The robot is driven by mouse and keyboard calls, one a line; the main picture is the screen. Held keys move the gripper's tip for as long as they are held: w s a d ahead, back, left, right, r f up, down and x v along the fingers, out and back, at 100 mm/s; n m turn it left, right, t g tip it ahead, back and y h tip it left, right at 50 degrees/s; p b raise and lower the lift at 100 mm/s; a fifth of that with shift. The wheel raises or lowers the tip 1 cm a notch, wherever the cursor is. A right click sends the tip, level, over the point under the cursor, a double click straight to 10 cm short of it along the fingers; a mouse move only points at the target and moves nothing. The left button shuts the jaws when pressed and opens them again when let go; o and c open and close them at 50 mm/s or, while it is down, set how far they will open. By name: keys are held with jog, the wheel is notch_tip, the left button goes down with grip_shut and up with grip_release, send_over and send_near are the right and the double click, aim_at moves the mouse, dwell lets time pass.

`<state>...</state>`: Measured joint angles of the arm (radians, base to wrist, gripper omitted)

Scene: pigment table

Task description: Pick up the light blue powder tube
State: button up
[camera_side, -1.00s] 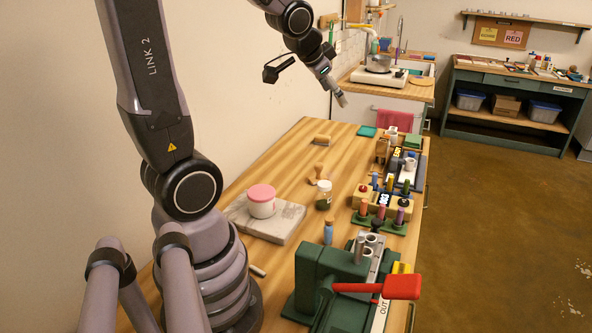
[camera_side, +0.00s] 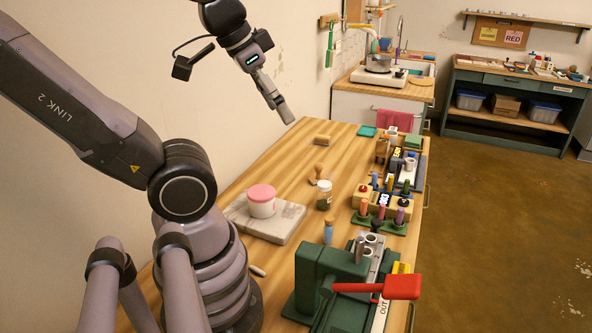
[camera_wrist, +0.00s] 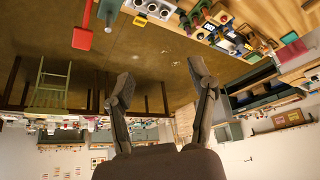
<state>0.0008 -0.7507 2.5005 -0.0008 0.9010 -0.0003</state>
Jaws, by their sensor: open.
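A small light blue tube (camera_side: 328,231) with a tan top stands upright on the wooden table, just behind the green press; it is the only light blue tube I can make out. My gripper (camera_side: 283,110) is high above the far left part of the table, well away from the tube. In the wrist view my gripper (camera_wrist: 161,82) has its two fingers spread apart with nothing between them. I cannot pick out the light blue tube in the wrist view.
A green press (camera_side: 325,270) with a red handle (camera_side: 402,287) stands at the near edge. A stone slab (camera_side: 285,225) carries a pink-lidded jar (camera_side: 262,201). A glass jar (camera_side: 324,195) stands near the racks of coloured tubes (camera_side: 382,215). The far table middle is mostly clear.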

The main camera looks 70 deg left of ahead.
dwell(0.6)
jog(key=n+g+h, duration=0.4)
jog(key=n+h, duration=0.6)
jog(key=n, duration=0.6)
send_over(326, 217)
jog(key=s, duration=0.2)
notch_tip(326, 217, down, 20)
jog(key=a+f+n+t+h, duration=0.1)
jog(key=a+f+n+t, duration=0.1)
jog(key=f+n+t, duration=0.3)
jog(key=a+f+n+h, duration=0.1)
jog(key=a+f+n, duration=0.2)
jog(key=f, duration=0.5)
jog(key=x, duration=0.6)
jog(key=shift+d+f, duration=0.1)
jog(key=shift+d, duration=0.35)
grip_shut()
